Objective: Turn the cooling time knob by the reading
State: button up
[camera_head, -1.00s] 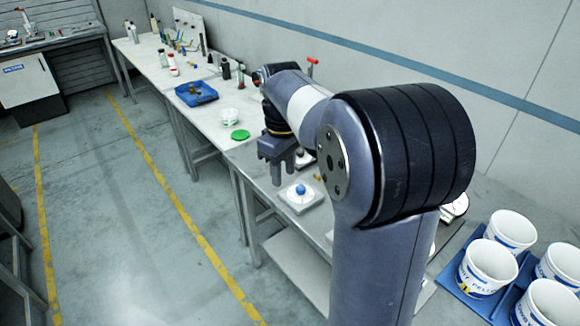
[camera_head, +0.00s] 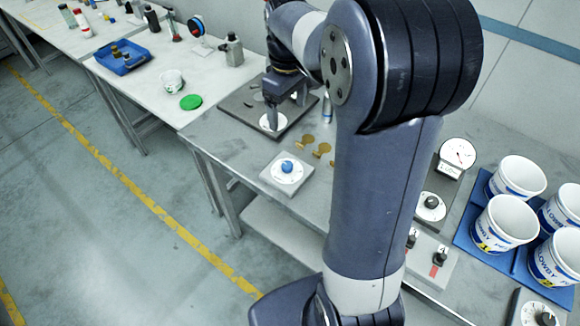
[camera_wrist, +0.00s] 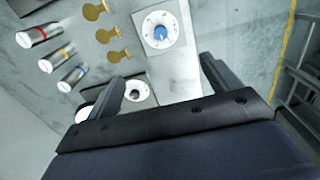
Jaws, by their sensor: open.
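My gripper (camera_head: 285,108) is open and empty, low over a dark plate (camera_head: 240,102) on the grey bench. A white dial (camera_head: 270,124) on that plate shows under the fingers, partly covered. In the wrist view, a white dial with a dark knob (camera_wrist: 134,92) lies close to the left finger. A blue knob (camera_head: 287,166) on a white dial and square base stands in front of my gripper, apart from it; it also shows in the wrist view (camera_wrist: 161,33). A round gauge (camera_head: 458,152) stands above another dark knob (camera_head: 431,202) at the right. Labels and readings are too small to read.
Several brass pieces (camera_head: 308,139) lie beside the blue knob's base. White tubs (camera_head: 500,222) stand on blue trays at the right. Two small switches (camera_head: 440,257) and another dial (camera_head: 543,312) are near the front right. A green disc (camera_head: 191,102) lies on the white table.

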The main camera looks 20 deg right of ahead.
jog(key=o, duration=0.3)
notch_tip(320, 180, down, 4)
jog(key=shift+r+b, duration=0.1)
jog(key=shift+b, duration=1.15)
jog(key=shift+f+b, duration=0.5)
jog(key=shift+f, duration=0.15)
notch_tip(320, 180, up, 10)
jog(key=p, duration=0.6)
